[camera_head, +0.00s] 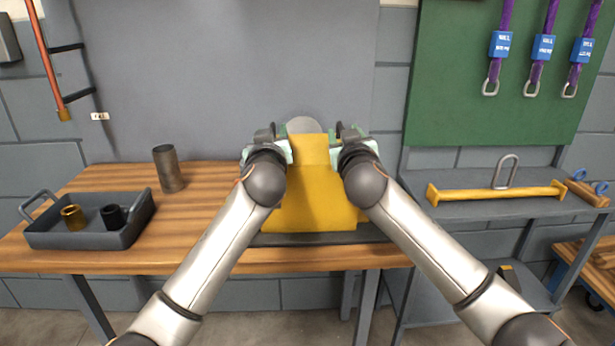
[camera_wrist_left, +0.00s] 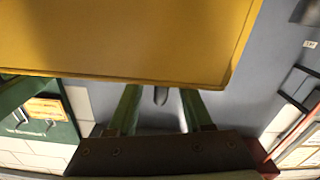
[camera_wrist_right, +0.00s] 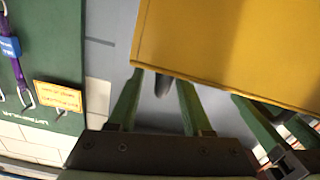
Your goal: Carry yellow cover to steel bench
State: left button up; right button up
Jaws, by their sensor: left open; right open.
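The yellow cover (camera_head: 311,200) stands upright in the middle of the head view, above a dark flat base on the wooden table. My left gripper (camera_head: 265,140) is at its upper left and my right gripper (camera_head: 350,138) at its upper right. In the left wrist view the cover (camera_wrist_left: 120,35) fills the top, and my left gripper's green fingers (camera_wrist_left: 160,92) are apart. In the right wrist view the cover (camera_wrist_right: 240,45) is at upper right, and those fingers (camera_wrist_right: 158,80) are apart too. A small grey rounded piece shows between each finger pair; contact is unclear. The grey bench (camera_head: 480,208) is at right.
A yellow lifting bar (camera_head: 495,193) with a shackle lies across the grey bench, leaving little room. A grey tray (camera_head: 90,235) with two bushings and a metal cylinder (camera_head: 169,168) stand at left on the wooden table (camera_head: 215,200). Purple straps hang above right.

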pick_arm(q)
jog(key=shift+w, duration=0.15)
pick_arm(e)
jog(key=shift+w, duration=0.15)
pick_arm(q)
jog(key=shift+c, duration=0.3)
pick_arm(e)
jog(key=shift+c, duration=0.4)
pick_arm(q)
grip_shut()
pick_arm(e)
grip_shut()
pick_arm(q)
jog(key=shift+a, duration=0.1)
jog(key=shift+r, duration=0.25)
pick_arm(e)
jog(key=shift+r, duration=0.3)
